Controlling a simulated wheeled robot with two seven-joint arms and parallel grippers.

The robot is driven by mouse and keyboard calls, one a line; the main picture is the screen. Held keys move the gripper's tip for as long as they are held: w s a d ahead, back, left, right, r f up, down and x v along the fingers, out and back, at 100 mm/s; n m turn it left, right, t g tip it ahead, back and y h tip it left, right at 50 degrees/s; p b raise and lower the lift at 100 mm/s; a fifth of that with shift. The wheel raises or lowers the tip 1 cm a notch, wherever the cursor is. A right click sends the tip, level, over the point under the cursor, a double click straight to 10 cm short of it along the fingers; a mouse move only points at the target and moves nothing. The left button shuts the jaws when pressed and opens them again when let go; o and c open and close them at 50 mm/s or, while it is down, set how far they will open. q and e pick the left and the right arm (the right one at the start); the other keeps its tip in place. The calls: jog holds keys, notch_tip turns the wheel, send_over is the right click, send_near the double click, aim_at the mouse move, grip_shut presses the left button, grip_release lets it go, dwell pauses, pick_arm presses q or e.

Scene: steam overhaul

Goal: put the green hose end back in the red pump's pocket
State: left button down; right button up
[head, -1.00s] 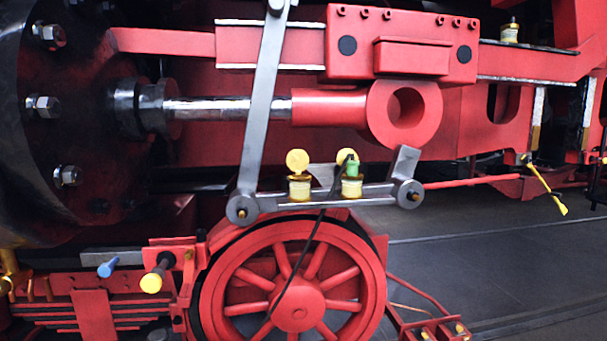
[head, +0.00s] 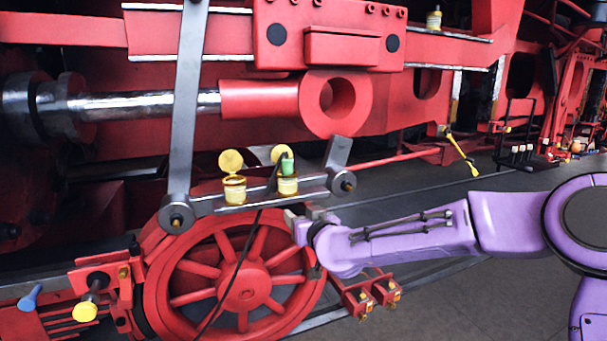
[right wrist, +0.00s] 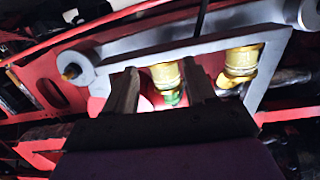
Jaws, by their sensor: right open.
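The green hose end (head: 287,166) stands upright on the right one of two small yellow oil cups (head: 287,185), and its black hose (head: 240,265) hangs down across the red wheel. My right gripper (head: 303,216) comes in from the right, just below and to the right of that cup. In the right wrist view the gripper (right wrist: 160,85) is open and empty. A green part, apparently the hose end (right wrist: 175,98), shows between its fingers, beyond the tips and partly hidden. I cannot make out the red pump for certain. My left gripper is out of view.
The second oil cup (head: 235,190) stands to the left on the same grey link bar (head: 258,200), with an open yellow lid. A steel rod (head: 187,100) rises at the left. A bottle rack (head: 518,150) stands at the back right.

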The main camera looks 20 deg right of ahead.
jog(key=t, duration=0.1)
send_near(289, 171)
jog(key=shift+n, duration=0.4)
jog(key=w+p, duration=0.2)
jog(key=w, duration=0.6)
jog(key=shift+r, duration=0.15)
jog(key=shift+w+r+p, duration=0.1)
jog(key=shift+w+p, duration=0.1)
jog(key=shift+p, duration=0.1)
jog(key=shift+r, duration=0.1)
jog(key=shift+w+f, duration=0.4)
jog(key=shift+w, duration=0.25)
jog(key=shift+s, duration=0.15)
jog(key=c, duration=1)
grip_shut()
jog(key=o, duration=1)
grip_release()
jog(key=shift+f, duration=0.1)
jog(key=shift+o, duration=0.2)
